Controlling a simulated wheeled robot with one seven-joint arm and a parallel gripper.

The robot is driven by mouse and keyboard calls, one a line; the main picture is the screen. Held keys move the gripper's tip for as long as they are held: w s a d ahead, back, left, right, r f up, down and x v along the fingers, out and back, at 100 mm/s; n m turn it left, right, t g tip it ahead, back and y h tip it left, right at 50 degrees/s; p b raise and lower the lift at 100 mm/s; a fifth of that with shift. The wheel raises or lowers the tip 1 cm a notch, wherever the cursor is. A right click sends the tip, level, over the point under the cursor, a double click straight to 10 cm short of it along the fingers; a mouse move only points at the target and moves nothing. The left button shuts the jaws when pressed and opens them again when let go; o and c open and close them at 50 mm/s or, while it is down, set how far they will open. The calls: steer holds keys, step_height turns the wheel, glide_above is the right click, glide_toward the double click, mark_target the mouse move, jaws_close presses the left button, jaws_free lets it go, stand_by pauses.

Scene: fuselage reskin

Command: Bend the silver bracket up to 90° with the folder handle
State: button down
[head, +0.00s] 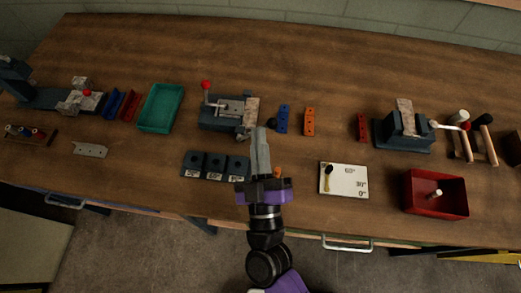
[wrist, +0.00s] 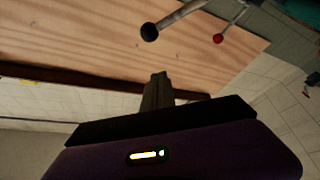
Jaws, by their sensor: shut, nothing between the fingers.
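The folder (head: 222,118) is a dark bench tool at the middle of the bench. A red-knobbed lever (head: 206,87) stands at its left; a red knob on a rod also shows in the wrist view (wrist: 218,38). In the wrist view, a thicker grey lever ends in a black ball (wrist: 149,32). Grey metal lies on the folder's top, but I cannot tell whether it is the silver bracket or its bend angle. My gripper (head: 259,130) is shut and empty, at the folder's front right in the head view. In the wrist view its fingers (wrist: 158,76) are apart from the black ball.
Three dark blocks (head: 214,165) sit in front of the folder. A blue block (head: 283,119) and an orange block (head: 309,121) stand right of it. A white angle card (head: 350,181) and red bin (head: 434,209) lie further right. A notched silver plate (head: 90,150) lies left.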

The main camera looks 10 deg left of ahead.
steer(key=shift+w+d+f, duration=0.2)
steer(key=shift+w+f, duration=0.15)
steer(key=shift+w, duration=0.35)
steer(key=shift+w+d+f, duration=0.25)
steer(key=shift+w+f, duration=0.05)
steer(key=shift+w, duration=0.45)
steer(key=shift+w+d+f, duration=0.2)
steer(key=shift+w+f, duration=0.15)
steer(key=shift+w, duration=0.35)
